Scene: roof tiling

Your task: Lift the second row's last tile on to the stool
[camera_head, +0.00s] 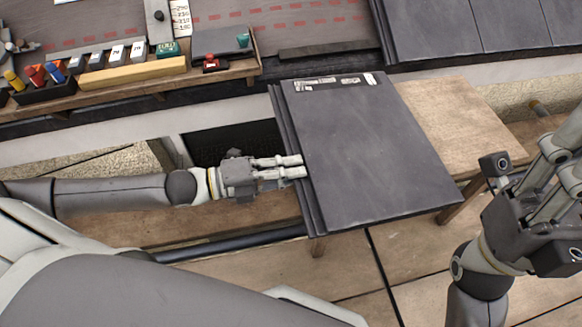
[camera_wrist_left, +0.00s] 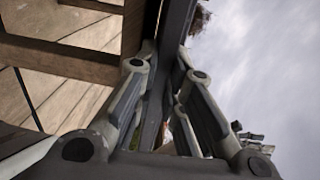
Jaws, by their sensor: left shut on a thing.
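A dark grey tile (camera_head: 375,155) with pale labels near its far edge lies over the left part of a wooden stool (camera_head: 450,125). My left gripper (camera_head: 299,166) is shut on the tile's left edge, which has a stepped profile. In the left wrist view the tile's edge (camera_wrist_left: 178,45) runs between the two fingers. I cannot tell whether the tile's underside touches the stool. My right gripper (camera_head: 560,165) is at the right side, apart from the tile and partly cut off by the frame; its opening is unclear.
Dark tiles (camera_head: 475,25) lie on the roof at the upper right. A wooden tray (camera_head: 150,80) with several small coloured items stands at the upper left. A bare stretch of stool top shows right of the tile. Floorboards (camera_head: 430,270) show below.

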